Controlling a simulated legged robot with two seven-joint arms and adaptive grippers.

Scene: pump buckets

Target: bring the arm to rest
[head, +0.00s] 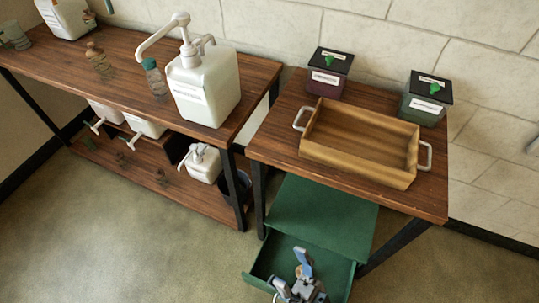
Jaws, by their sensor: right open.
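My right gripper (303,270) shows at the bottom, in front of the open green drawer (259,271), overlapping it in the picture. It is open, and I see nothing held between its fingers. I cannot tell whether it is inside the drawer or above it. Only the end of this arm shows. My left gripper is out of view.
A wooden tray (360,133) with metal handles lies on the right table (275,137), with two dark lidded boxes (326,76) (422,103) behind. A white pump jug (207,88) stands on the left table (130,70); more jugs (204,165) are below. Floor in front is clear.

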